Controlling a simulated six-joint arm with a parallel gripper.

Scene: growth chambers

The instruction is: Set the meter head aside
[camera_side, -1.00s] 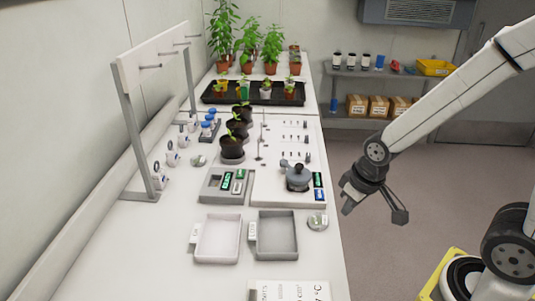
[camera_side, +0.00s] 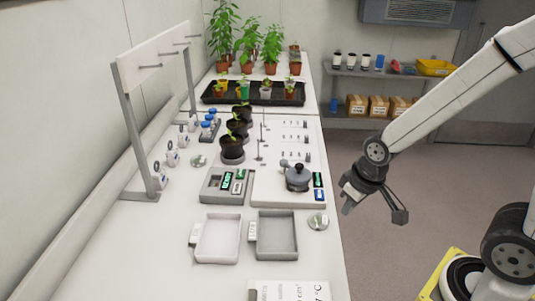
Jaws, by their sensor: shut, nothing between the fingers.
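A light tray (camera_side: 217,260) and a darker grey tray (camera_side: 277,256) stand empty in front of the board. A round clear dish (camera_side: 318,222) lies by the bench edge.

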